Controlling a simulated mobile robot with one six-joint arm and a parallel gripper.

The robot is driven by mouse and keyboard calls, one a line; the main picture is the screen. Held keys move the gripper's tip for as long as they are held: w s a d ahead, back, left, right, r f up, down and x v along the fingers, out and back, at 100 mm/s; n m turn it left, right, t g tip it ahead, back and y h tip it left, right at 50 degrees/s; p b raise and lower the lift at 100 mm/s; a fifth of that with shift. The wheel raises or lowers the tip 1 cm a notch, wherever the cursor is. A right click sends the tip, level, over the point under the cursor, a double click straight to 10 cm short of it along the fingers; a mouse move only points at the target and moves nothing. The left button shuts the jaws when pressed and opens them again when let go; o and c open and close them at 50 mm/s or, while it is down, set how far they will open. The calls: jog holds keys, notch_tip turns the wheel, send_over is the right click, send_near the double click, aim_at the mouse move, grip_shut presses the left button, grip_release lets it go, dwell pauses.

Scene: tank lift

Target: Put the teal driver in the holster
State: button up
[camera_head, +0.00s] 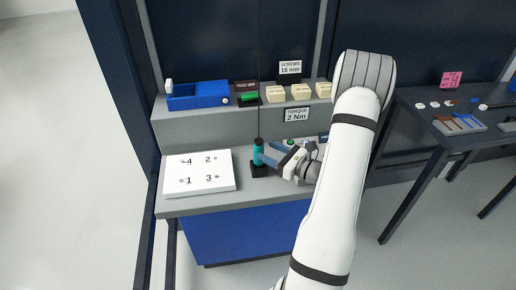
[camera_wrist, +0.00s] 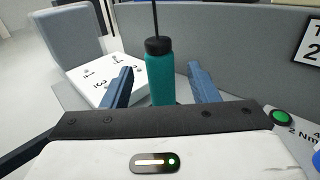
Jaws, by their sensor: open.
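The teal driver (camera_head: 258,153) stands upright with its lower end at a small black holster (camera_head: 259,170) on the bench. In the wrist view the driver (camera_wrist: 160,78) has a black cap with a thin dark line rising from it. My gripper (camera_head: 269,157) reaches in from the right at the driver's height. Its blue fingers are open, one on each side of the driver in the wrist view, with gaps visible between them and it. The driver's lower end is hidden there by my gripper's body. I cannot tell how deep it sits in the holster.
A white board numbered 1 to 4 (camera_head: 198,172) lies left of the holster. A raised shelf behind holds a blue box (camera_head: 198,96), a green item (camera_head: 248,98) and several cream blocks (camera_head: 300,91). A green button (camera_wrist: 281,116) is at the right. A dark table (camera_head: 420,150) stands further right.

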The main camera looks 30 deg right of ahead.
jog(key=v, duration=0.5)
jog(key=s+a+r+n+g+y, duration=0.1)
jog(key=s+a+r+n+g, duration=0.15)
jog(key=a+n+g, duration=0.35)
jog(key=s+a+r+n+g, duration=0.25)
jog(key=a+n+g, duration=0.2)
jog(key=a, duration=0.35)
jog(key=s+a+r+n+g+y, duration=0.1)
jog(key=s+a+r+n+g, duration=0.1)
jog(key=s+a+n+g, duration=0.35)
jog(key=s+a+r+n+t+h, duration=0.1)
jog(key=s+r+n+t+h, duration=0.1)
jog(key=s+r+n+h, duration=0.4)
jog(key=n+h, duration=0.4)
jog(key=n, duration=0.4)
jog(key=shift+a+t+h, duration=0.25)
jog(key=shift+t+h, duration=0.15)
